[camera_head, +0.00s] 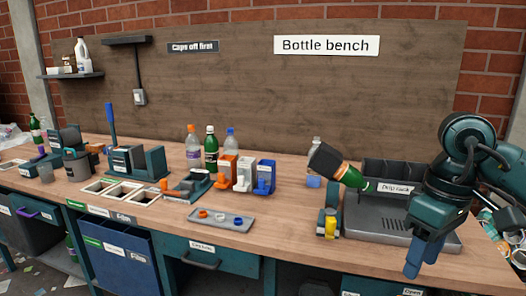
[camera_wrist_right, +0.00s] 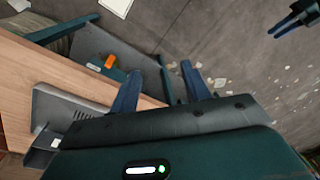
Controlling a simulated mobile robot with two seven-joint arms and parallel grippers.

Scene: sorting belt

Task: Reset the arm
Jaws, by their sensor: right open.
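My right gripper (camera_head: 425,256) hangs with its blue fingers pointing down, in front of the bench's right front edge. The right wrist view shows its two fingers (camera_wrist_right: 160,88) spread apart with nothing between them. It is open and empty. My right arm stands in front of the right end of the drip rack (camera_head: 391,226) and hides part of it. A dark blue two-pronged gripper, seemingly my left one (camera_wrist_right: 290,20), shows at the top right of the right wrist view, over the floor. It is too small to tell whether it is open. The head view does not show it.
Several bottles (camera_head: 211,148) stand mid-bench behind orange, white and blue dispensers (camera_head: 244,174). A grey tray (camera_head: 221,220) with caps lies near the front edge. Bins and drawers (camera_head: 208,254) sit below the bench.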

